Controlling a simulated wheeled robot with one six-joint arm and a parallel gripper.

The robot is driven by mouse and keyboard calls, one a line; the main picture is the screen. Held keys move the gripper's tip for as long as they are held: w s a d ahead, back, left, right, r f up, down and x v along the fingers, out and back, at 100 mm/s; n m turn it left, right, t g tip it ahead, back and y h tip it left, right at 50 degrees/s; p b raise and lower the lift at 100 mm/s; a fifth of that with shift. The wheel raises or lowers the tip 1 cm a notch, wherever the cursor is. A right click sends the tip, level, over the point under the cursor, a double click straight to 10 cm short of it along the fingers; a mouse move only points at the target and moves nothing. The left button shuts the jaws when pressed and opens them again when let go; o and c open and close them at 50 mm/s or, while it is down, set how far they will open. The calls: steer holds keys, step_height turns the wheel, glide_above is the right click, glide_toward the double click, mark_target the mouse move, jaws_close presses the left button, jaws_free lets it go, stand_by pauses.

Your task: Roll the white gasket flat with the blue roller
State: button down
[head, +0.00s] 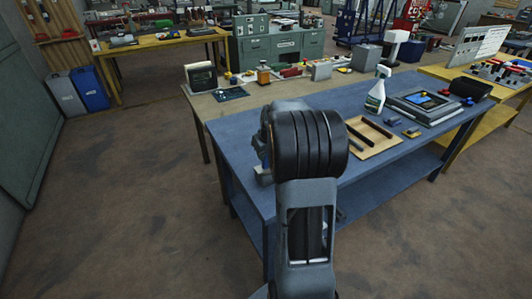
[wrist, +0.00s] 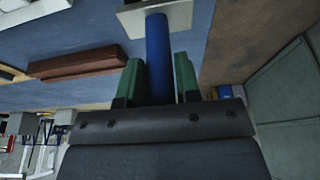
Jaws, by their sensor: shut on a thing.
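My gripper (wrist: 159,62) has two green fingers, shut on the blue roller (wrist: 157,42) by its blue handle in the wrist view. In the head view my own arm covers most of the gripper, at the left end of the blue table. A grey frame (head: 440,112) with a small blue piece on it lies toward the right of this table. I cannot make out the white gasket for certain in either view.
The blue table (head: 235,130) holds a tan board (head: 385,148) with dark bars, a white spray bottle (head: 377,90), small blocks and a black cylinder (head: 470,90). A reddish-brown bar (wrist: 80,62) shows in the wrist view. The floor at left is clear.

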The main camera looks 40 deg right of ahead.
steer(key=shift+s+a+f+b, duration=0.15)
steer(key=shift+f+b, duration=0.1)
steer(key=shift+f, duration=0.15)
steer(key=shift+s+f+b, duration=0.15)
steer(key=shift+f+b, duration=0.05)
steer(key=shift+f, duration=0.2)
steer(key=c, duration=0.8)
jaws_free()
steer(key=shift+o, duration=0.2)
steer(key=v, duration=1.5)
steer(key=shift+w+r, duration=0.2)
steer(key=shift+w, duration=0.15)
